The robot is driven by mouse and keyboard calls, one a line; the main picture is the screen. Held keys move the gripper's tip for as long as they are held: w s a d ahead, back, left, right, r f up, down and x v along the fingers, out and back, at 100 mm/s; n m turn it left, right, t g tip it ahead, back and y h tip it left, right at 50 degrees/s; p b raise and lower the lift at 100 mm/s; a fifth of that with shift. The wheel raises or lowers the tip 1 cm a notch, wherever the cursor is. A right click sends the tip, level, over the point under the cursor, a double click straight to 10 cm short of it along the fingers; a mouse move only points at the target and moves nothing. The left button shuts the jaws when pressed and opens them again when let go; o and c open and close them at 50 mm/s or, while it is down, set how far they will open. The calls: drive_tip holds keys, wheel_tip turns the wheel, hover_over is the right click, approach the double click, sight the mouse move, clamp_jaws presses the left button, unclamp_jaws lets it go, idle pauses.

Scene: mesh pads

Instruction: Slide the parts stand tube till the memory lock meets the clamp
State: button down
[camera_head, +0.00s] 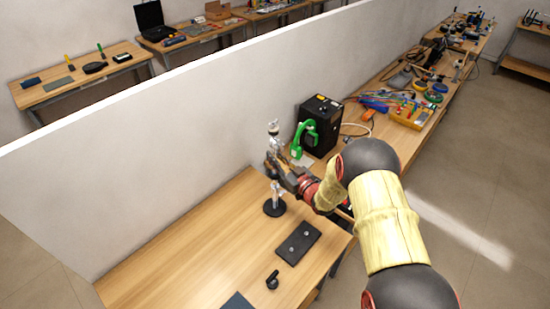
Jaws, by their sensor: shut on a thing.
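The parts stand (274,208) is upright on its round dark base near the back of the wooden table. Its pale metal tube (274,130) rises above my gripper (273,167), and a light fitting shows below it, above the base. My gripper comes in from the right and is shut on the stand's tube at mid-height. The fingers cover the grasped part. The memory lock and the clamp are too small and partly hidden, so I cannot tell which is which or whether they touch.
A black plate (298,243) with two small round pieces and a small black item (272,280) lie in front of the stand. A white partition wall (170,150) runs behind. A black box (320,124) and a green part (303,137) stand beyond my gripper. The table's left is clear.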

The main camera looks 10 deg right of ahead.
sight(275, 174)
idle(0.4)
wheel_tip(275, 174, down, 6)
drive_tip(key=b, duration=0.6)
drive_tip(key=shift+r, duration=0.1)
drive_tip(key=c, duration=1.8)
unclamp_jaws()
drive_tip(key=shift+c, duration=0.2)
drive_tip(key=shift+o, duration=0.2)
drive_tip(key=v, duration=1.2)
